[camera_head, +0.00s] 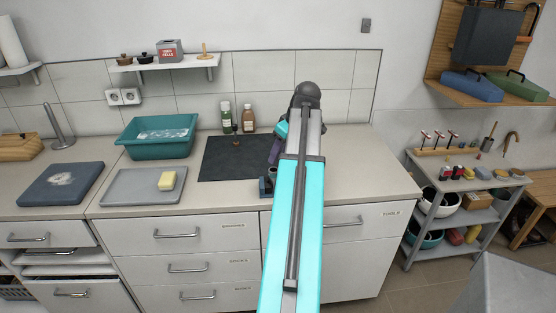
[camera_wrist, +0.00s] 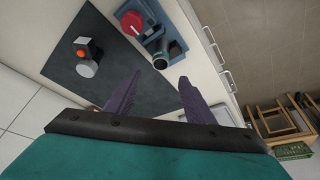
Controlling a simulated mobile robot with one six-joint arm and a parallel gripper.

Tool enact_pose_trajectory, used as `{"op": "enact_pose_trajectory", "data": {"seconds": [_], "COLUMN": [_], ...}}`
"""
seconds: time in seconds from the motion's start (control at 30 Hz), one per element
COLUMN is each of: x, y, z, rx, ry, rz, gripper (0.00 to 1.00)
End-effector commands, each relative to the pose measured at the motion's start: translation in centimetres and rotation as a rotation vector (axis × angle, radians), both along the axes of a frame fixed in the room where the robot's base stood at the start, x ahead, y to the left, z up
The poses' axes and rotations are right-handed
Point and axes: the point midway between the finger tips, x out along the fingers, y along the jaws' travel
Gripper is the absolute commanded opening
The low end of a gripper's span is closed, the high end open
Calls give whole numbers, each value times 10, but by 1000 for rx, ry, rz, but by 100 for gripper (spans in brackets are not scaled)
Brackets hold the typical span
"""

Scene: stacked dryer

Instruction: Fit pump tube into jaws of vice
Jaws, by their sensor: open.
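A blue vice (camera_wrist: 172,18) stands at the counter's front edge beside the dark mat; in the head view it (camera_head: 265,187) is partly behind my arm. A red round part (camera_wrist: 132,22) lies beside it in the wrist view. A dark cylinder with a pale ring end (camera_wrist: 160,61), which looks like the pump tube, is close to the vice. I cannot tell whether it sits in the jaws. My gripper (camera_wrist: 160,76) is open, its purple fingers apart, with this cylinder showing just beyond the fingertips. In the head view my gripper (camera_head: 273,160) is mostly hidden by my arm.
The dark mat (camera_head: 225,160) carries small items, an orange-topped one (camera_wrist: 83,54) and a grey round one (camera_wrist: 87,69). Bottles (camera_head: 248,118) stand behind it. A teal basin (camera_head: 150,148) and a grey board with a yellow sponge (camera_head: 167,181) lie left. The right counter is clear.

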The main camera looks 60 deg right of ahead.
Motion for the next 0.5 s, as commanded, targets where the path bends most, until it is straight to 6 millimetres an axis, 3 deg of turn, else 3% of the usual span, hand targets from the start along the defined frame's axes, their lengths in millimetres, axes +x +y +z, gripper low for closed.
{"op": "enact_pose_trajectory", "data": {"seconds": [0.2, 0.5], "x": [-5, -7], "y": [1, 1], "z": [13, 16], "rx": [0, -1], "ry": [0, 0], "rz": [0, 0], "gripper": [49, 49]}}
